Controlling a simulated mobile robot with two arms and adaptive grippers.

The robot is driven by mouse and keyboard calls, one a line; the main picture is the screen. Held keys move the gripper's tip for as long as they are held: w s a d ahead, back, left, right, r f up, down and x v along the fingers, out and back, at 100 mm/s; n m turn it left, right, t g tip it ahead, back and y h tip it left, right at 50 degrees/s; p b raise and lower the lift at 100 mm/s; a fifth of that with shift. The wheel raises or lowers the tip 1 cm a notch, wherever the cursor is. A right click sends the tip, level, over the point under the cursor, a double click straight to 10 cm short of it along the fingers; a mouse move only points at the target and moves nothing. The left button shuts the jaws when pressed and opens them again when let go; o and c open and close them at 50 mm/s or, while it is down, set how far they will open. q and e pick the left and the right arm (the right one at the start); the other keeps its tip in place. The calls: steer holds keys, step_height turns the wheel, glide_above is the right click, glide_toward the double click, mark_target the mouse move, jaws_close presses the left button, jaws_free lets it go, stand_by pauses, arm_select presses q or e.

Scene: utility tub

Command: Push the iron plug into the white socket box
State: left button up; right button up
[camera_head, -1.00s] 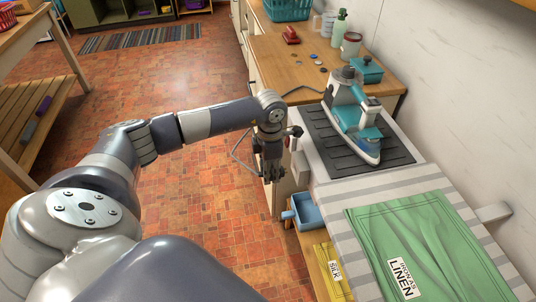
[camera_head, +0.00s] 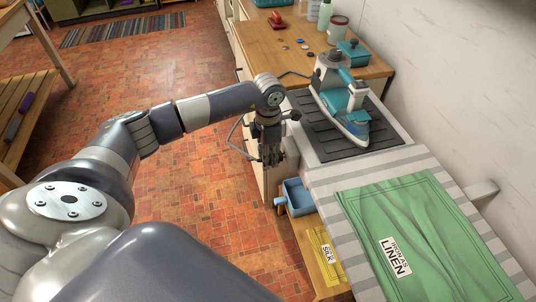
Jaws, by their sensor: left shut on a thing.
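I cannot tell whether plug and box touch. The teal and white iron (camera_head: 342,100) stands on a dark ribbed rest (camera_head: 308,118). My right gripper is not in view.
The striped ironing board (camera_head: 325,177) carries a green linen cloth (camera_head: 425,240). A blue tub (camera_head: 297,197) and a yellow silk cloth (camera_head: 325,256) are below its left edge. A wooden counter (camera_head: 262,50) with small items stands behind. Tiled floor left of my arm is open.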

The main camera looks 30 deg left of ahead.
arm_select(q)
steer(key=shift+w+d, duration=0.35)
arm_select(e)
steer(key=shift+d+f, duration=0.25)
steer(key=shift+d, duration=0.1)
arm_select(q)
steer(key=shift+w+d+b, duration=0.4)
steer(key=shift+w+b, duration=0.1)
steer(key=shift+b, duration=0.05)
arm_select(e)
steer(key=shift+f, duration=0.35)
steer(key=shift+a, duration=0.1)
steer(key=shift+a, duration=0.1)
arm_select(q)
steer(key=o, duration=1.1)
steer(key=shift+w, duration=0.1)
